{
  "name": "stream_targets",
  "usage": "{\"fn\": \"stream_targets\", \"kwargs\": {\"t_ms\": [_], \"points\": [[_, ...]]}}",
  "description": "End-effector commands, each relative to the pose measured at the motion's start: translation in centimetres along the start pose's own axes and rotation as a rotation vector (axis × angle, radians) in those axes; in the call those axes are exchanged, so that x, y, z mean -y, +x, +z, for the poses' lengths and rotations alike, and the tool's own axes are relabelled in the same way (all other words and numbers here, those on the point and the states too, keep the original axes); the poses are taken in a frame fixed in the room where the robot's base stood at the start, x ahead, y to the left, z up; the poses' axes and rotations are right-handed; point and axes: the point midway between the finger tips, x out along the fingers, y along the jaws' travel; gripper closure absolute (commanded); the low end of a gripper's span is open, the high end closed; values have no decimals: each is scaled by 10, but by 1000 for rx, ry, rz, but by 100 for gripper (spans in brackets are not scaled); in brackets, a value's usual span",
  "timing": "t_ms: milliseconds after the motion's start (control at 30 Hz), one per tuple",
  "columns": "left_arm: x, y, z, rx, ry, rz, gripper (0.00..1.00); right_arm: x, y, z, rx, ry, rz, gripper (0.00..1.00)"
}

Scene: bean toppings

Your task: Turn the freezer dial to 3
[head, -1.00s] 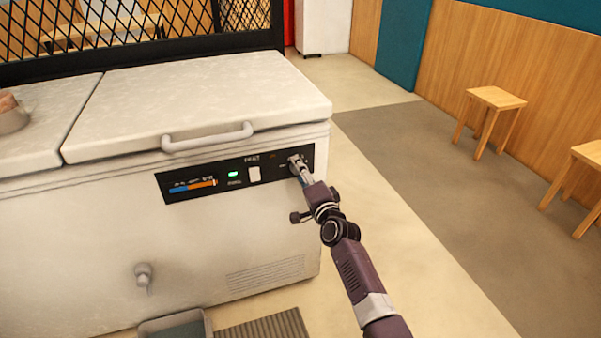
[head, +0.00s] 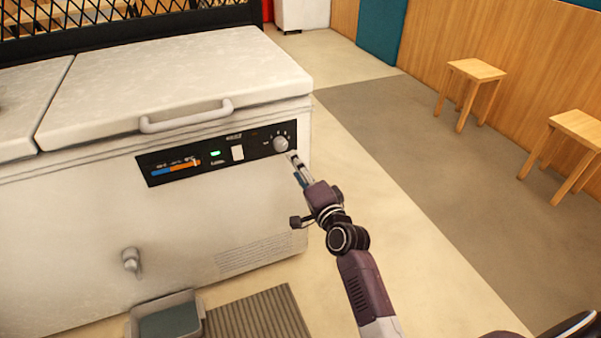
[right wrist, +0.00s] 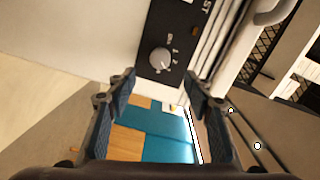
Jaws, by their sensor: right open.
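The freezer (head: 120,215) is a white chest with a black control panel (head: 218,157) on its front. The dial (head: 281,144) is a round silver-grey knob at the panel's right end. It also shows in the right wrist view (right wrist: 160,60), with small white marks around it; its exact setting is too small to read surely. My right gripper (head: 291,157) is just in front of and slightly below the dial in the head view. In the right wrist view its fingers (right wrist: 159,85) are spread and empty, with the dial beyond the gap between them. My left gripper is not in view.
A green light (head: 215,154) and a white switch (head: 237,153) sit left of the dial. The lid handle (head: 186,117) juts out above the panel. Two wooden stools (head: 476,70) stand at the right. A grey tray (head: 168,314) lies below the drain spout (head: 131,260).

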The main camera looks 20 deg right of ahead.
Motion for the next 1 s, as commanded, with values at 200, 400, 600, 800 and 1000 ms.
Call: {"fn": "stream_targets", "kwargs": {"t_ms": [200,400,600,800,1000], "points": [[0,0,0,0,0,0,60,0,-18,0,0,1,0,53],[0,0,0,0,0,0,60,0,-20,0,0,1,0,53],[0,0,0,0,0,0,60,0,-20,0,0,1,0,53],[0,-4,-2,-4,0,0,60,-4,-25,6,23,-32,18,53],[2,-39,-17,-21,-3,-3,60,-43,-76,56,227,-320,169,53]]}}
